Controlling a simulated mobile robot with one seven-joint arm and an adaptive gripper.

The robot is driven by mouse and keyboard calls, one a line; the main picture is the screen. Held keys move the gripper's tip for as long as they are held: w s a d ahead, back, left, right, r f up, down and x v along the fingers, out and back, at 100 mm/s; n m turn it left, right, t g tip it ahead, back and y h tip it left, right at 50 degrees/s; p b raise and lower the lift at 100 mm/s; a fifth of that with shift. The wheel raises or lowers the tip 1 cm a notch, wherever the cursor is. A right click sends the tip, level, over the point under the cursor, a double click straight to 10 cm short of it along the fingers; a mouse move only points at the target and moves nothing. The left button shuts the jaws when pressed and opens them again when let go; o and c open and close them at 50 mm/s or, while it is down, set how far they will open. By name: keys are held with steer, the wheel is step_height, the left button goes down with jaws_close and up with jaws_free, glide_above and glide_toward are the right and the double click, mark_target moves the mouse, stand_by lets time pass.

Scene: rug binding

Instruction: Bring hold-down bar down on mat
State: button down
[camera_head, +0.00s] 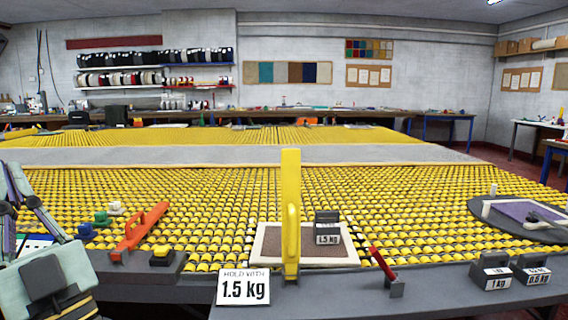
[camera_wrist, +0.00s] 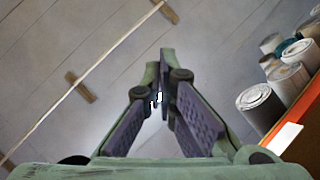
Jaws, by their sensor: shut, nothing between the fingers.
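The yellow hold-down bar (camera_head: 291,190) stands upright at the front edge of the roller table, with a yellow handle on its near side. Behind its foot lies the brown mat (camera_head: 268,243) with a pale border, flat on the rollers; the bar hides part of it. A dark 1.5 kg weight (camera_head: 327,229) stands at the mat's right side. My gripper (camera_wrist: 161,95) is shut and empty in the wrist view, over bare grey floor. Parts of my arm show at the left edge of the head view, well left of the bar.
A sign (camera_head: 243,287) reads "HOLD WITH 1.5 kg". A red lever (camera_head: 383,266) is right of the mat; an orange-red handle (camera_head: 142,230) is left. Two more weights, one marked 1 kg (camera_head: 491,271), stand at the right. In the wrist view, rolls (camera_wrist: 261,105) stand in an orange-edged container.

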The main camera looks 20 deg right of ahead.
mark_target(290, 156)
steer(key=w+d+f+m+t+h+b, duration=0.15)
steer(key=w+d+m+h, duration=0.25)
steer(key=d+h, duration=0.4)
steer(key=w+d+f+m+t+h, duration=0.2)
steer(key=w+d+f+m+h, duration=0.15)
steer(key=d+h, duration=0.5)
steer(key=d+f+m+g+h, duration=0.1)
steer(key=d+h, duration=0.3)
steer(key=d, duration=0.5)
steer(key=d+f+m+g+h, duration=0.1)
steer(key=d+f+m+h, duration=0.2)
steer(key=d, duration=0.7)
steer(key=shift+w+d+f+m+h+b, duration=0.25)
steer(key=shift+w+m+h+b, duration=0.15)
steer(key=shift+m+h, duration=0.45)
steer(key=shift+g, duration=0.25)
steer(key=p+x, duration=0.1)
steer(key=x, duration=0.3)
steer(key=f+p+x, duration=0.1)
steer(key=x, duration=0.3)
steer(key=w+p+x, duration=0.1)
steer(key=x, duration=0.3)
steer(key=shift+d+f+p, duration=0.1)
steer(key=shift+f+p, duration=0.05)
steer(key=shift+p, duration=0.25)
steer(key=shift+w+d+f, duration=0.2)
steer(key=shift+w, duration=0.45)
steer(key=shift+w+d, duration=0.1)
